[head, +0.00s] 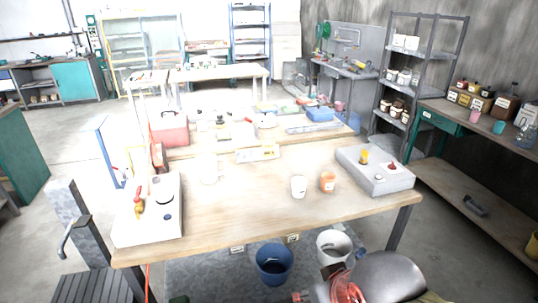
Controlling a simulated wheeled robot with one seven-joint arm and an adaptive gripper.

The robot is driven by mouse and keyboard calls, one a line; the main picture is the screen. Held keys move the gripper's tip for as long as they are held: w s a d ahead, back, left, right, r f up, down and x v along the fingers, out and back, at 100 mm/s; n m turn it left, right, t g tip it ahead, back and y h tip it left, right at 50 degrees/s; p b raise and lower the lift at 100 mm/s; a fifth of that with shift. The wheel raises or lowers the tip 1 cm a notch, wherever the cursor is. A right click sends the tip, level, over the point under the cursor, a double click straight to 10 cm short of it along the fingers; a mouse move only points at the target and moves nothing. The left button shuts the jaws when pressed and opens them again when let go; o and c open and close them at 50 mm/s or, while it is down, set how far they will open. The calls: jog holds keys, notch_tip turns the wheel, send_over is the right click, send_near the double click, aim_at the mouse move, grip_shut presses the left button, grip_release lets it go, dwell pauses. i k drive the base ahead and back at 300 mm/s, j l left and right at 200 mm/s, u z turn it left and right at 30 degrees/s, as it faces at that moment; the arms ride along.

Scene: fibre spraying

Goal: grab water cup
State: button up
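A white cup (298,187) stands upright near the front of the wooden table (240,205), right of its middle. An orange cup (328,182) stands just to its right, with a small gap between them. A pale, washed-out cup-like shape (209,171) stands further left and is hard to make out in the glare. I cannot tell which of these is the water cup.
A white box with controls (148,228) sits at the table's left end, a grey box (376,181) at its right end. A blue bucket (274,265) and a white bucket (334,243) stand below. Clear tabletop surrounds the cups.

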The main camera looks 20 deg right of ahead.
aim_at(328, 178)
jog(key=k+l, duration=0.15)
jog(key=l, duration=0.2)
jog(key=k+l, duration=0.1)
jog(key=l, duration=0.2)
jog(key=k+l, duration=0.15)
jog(key=l, duration=0.2)
jog(key=k+l, duration=0.15)
jog(key=l, duration=0.2)
